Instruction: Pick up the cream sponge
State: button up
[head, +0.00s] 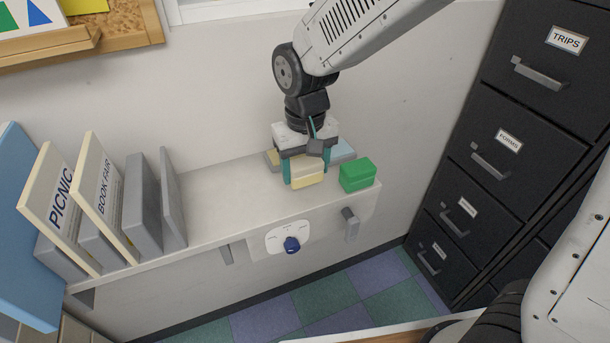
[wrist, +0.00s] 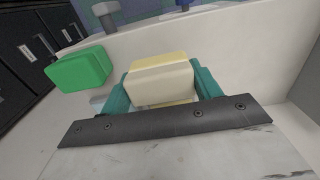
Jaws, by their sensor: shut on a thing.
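The cream sponge (head: 308,173) is a small pale block at the right part of the wall shelf. It also shows in the wrist view (wrist: 162,82), between the teal fingers. My gripper (head: 306,172) points down over the shelf and is shut on the cream sponge, one finger on each side. In the wrist view my gripper (wrist: 163,88) spans the block's left and right sides. Whether the sponge touches the shelf or is just above it, I cannot tell.
A green block (head: 357,175) sits just right of my gripper. A yellowish item (head: 272,158) and a light blue item (head: 342,151) lie behind it, partly hidden. Files (head: 104,190) stand on the shelf's left. A dial (head: 291,244) is below its front edge. Black cabinets (head: 500,120) stand right.

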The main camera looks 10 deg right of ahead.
jog(key=s+d+r, duration=0.1)
jog(key=s+d, duration=0.3)
jog(key=s, duration=1.1)
jog(key=shift+s+d+r, duration=0.15)
jog(key=shift+s+d, duration=0.05)
jog(key=o, duration=0.5)
jog(key=c, duration=0.3)
